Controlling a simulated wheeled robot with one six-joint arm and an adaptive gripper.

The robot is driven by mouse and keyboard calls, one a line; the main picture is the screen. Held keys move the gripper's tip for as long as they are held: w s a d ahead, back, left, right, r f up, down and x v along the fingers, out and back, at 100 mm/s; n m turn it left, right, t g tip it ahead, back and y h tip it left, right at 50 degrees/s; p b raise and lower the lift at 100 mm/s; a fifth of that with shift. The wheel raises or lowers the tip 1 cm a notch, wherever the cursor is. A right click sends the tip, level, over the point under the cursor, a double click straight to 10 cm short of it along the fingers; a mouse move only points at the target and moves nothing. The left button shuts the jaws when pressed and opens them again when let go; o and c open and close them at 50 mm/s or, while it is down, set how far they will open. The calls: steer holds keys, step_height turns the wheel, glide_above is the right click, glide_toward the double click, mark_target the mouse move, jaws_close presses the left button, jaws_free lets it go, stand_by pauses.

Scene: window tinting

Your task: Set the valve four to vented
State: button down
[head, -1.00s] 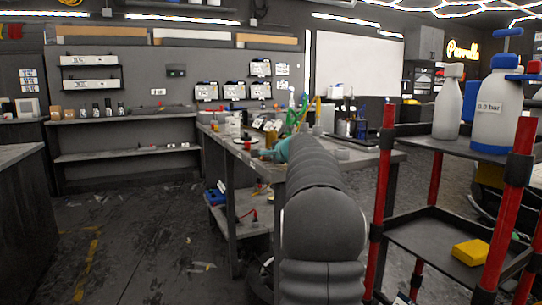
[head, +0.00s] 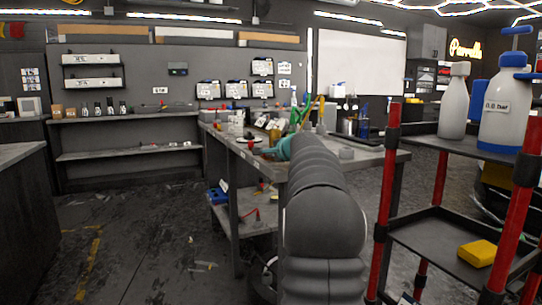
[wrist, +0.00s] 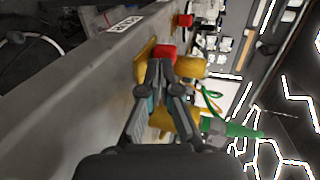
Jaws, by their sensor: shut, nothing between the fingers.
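In the wrist view, a small red part (wrist: 165,51) sits just beyond my fingertips, between a yellow plate (wrist: 145,61) and a brass-coloured body (wrist: 191,67). It looks like a valve handle, but I cannot tell whether it is valve four or what setting it has. My gripper (wrist: 161,68) is shut and empty, with its tips right at the red part. I cannot tell if they touch it. A second red part (wrist: 185,20) shows farther along the bench. In the head view my arm hides the gripper.
The workbench (head: 375,165) has a white label (wrist: 125,23) on its edge, too blurred to read surely. A green-and-grey item (wrist: 235,130) lies close beside my fingers. A red-posted cart (head: 425,236) with spray bottles (head: 454,104) stands at right. Floor at left (head: 130,245) is mostly open.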

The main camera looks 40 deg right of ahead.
steer(key=v, duration=0.4)
steer(key=b+v, duration=0.1)
steer(key=v, duration=0.3)
steer(key=b+v, duration=0.1)
steer(key=v, duration=0.3)
steer(key=shift+s+a+f, duration=0.15)
steer(key=shift+s+f, duration=0.1)
steer(key=shift+f, duration=0.05)
